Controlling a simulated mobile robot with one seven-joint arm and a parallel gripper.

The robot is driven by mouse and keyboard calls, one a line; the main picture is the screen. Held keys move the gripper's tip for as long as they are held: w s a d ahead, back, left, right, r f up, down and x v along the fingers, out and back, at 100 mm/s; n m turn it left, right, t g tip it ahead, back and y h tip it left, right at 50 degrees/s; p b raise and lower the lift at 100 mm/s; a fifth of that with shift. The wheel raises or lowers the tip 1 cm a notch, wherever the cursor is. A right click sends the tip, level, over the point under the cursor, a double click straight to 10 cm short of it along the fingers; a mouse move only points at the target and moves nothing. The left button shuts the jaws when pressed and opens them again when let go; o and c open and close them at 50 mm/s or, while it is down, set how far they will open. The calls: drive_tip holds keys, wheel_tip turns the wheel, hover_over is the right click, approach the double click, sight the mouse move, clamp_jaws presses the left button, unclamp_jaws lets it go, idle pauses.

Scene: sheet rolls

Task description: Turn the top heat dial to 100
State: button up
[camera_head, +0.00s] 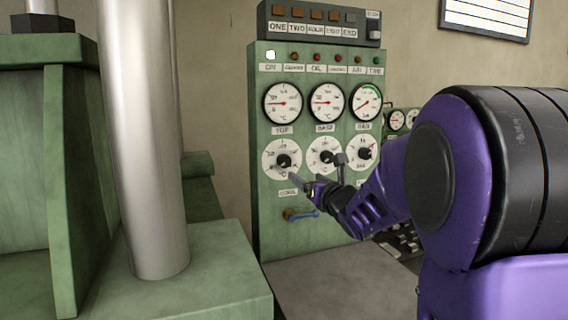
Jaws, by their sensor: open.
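The green control panel (263,226) stands in the middle of the head view. Three white dials with black knobs sit in its lower row: the left dial (282,159), the middle dial (324,156) and the right dial (365,152). Above them are three round gauges, the left one labelled TOP (283,103). My gripper (318,174) is open in front of the left and middle dials. One finger reaches toward the lower right of the left dial, and the other overlaps the middle dial's right side. I cannot tell whether either finger touches a dial. The dial numbers are too small to read.
A tall metal cylinder (150,130) and green machine body (215,265) fill the left. Labelled switches (318,14) sit on top of the panel. My purple arm comes in from the right.

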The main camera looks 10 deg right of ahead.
sight(286, 162)
drive_tip(key=w+a+p, duration=0.1)
drive_tip(key=w, duration=0.4)
drive_tip(key=w+a, duration=0.1)
drive_tip(key=w, duration=0.3)
drive_tip(key=w+a+p, duration=0.1)
drive_tip(key=w, duration=0.4)
drive_tip(key=shift+w+p, duration=0.3)
drive_tip(key=shift+w, duration=0.05)
clamp_jaws()
